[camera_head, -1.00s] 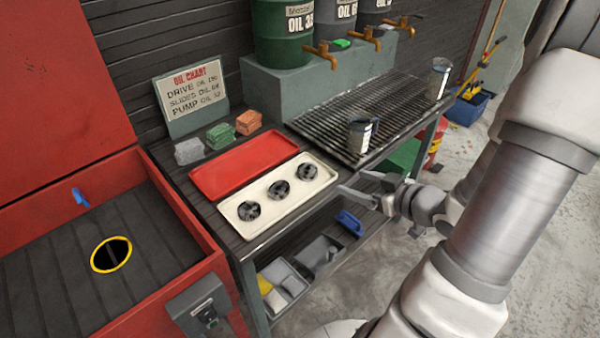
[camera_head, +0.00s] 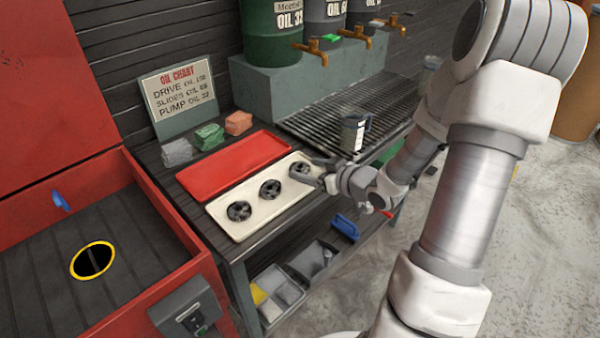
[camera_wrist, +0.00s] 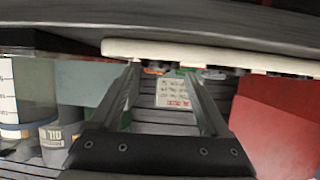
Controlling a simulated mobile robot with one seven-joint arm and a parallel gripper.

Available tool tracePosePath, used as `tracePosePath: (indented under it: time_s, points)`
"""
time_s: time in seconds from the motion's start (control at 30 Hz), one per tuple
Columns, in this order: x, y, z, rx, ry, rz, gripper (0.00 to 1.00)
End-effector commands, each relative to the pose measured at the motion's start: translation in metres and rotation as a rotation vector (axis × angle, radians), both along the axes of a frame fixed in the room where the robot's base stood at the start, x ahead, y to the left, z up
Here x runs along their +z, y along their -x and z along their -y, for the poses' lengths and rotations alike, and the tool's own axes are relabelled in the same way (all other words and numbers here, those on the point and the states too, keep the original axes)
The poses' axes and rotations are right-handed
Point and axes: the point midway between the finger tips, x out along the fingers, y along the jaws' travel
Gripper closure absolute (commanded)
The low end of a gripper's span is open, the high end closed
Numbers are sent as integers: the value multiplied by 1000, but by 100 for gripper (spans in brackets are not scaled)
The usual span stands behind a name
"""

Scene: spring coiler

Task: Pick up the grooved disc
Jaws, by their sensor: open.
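Three dark, round, notched discs sit in a row on a cream tray (camera_head: 222,222) on the bench: a left disc (camera_head: 239,211), a middle disc (camera_head: 270,189) and a right disc (camera_head: 299,169). They look alike at this size, and I cannot tell which is the grooved disc. My gripper (camera_head: 315,171) is open and empty at the tray's right end, close to the right disc and partly covering it. In the wrist view, the picture is upside down; my open fingers (camera_wrist: 163,76) point along the cream tray's edge (camera_wrist: 215,56).
An empty red tray (camera_head: 235,165) lies behind the cream one. A dark oil can (camera_head: 354,134) stands on the grate (camera_head: 385,105), near my gripper. Cloth blocks (camera_head: 209,136) and an oil chart (camera_head: 178,92) stand behind. Bins (camera_head: 277,290) sit on the lower shelf.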

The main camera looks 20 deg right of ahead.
Motion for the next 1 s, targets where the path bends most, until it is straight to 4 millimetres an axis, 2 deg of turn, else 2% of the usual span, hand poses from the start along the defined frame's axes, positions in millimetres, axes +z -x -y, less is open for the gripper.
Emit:
tracePosePath:
  time_s: [0.03, 0.2, 0.5, 0.57, 0.93, 0.97, 1.0]
  points:
    - [-7, -8, -3, 3, -1, 2, 20]
    - [-14, -29, -10, 3, -1, 1, 20]
    - [-15, -34, -11, 0, 0, 0, 20]
    - [-15, -33, -11, 0, 0, 0, 29]
    - [-15, -33, -11, 0, 0, 0, 96]
    - [-15, -33, -11, 0, 0, 0, 100]
    - [-15, -33, -11, 0, 0, 0, 100]
